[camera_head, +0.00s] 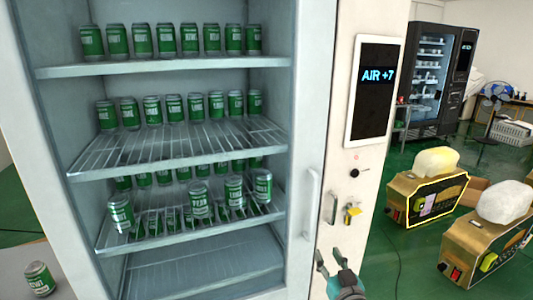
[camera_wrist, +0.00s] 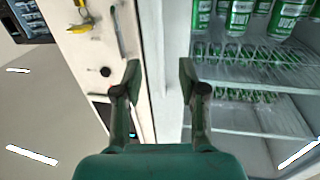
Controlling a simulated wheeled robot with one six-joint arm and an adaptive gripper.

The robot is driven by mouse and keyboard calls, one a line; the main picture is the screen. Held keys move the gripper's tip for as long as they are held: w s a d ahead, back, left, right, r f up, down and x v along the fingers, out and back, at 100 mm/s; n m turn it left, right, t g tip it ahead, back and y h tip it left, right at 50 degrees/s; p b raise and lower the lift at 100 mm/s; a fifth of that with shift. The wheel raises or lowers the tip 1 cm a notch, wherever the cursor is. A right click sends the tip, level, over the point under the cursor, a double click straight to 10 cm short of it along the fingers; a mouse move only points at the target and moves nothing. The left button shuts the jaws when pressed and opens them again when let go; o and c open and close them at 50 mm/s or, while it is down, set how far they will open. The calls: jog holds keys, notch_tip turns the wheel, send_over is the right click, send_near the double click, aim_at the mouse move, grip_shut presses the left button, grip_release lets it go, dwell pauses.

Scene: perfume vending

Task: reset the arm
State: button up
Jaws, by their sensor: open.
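My gripper (camera_head: 334,262) is in the lower middle of the head view, in front of the machine's right-hand panel, below the yellow key. In the wrist view my gripper (camera_wrist: 158,82) has its two green fingers spread apart with nothing between them. It is open and empty. Only the end of the gripper shows in the head view; the rest of my arm is out of frame.
A vending machine with a panel (camera_head: 345,160) and wire shelves (camera_head: 180,145) holds several green cans. A handle (camera_head: 311,205) sticks out left of the gripper. One can (camera_head: 39,278) stands at lower left. Two yellow-and-black machines (camera_head: 427,199) stand on the green floor at right.

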jog(key=s+f+g+h, duration=0.1)
jog(key=s+f, duration=0.4)
jog(key=s, duration=0.4)
jog(key=s+f+m, duration=0.1)
jog(key=s+f, duration=0.5)
jog(key=s, duration=0.2)
jog(key=s+f+g+h, duration=0.1)
jog(key=s+f, duration=0.4)
jog(key=s, duration=0.4)
jog(key=s+r, duration=0.2)
jog(key=s, duration=1)
jog(key=s+r+g, duration=0.1)
jog(key=s+r, duration=0.1)
jog(key=s, duration=1.1)
jog(key=shift+s, duration=0.15)
jog(key=shift+d, duration=0.1)
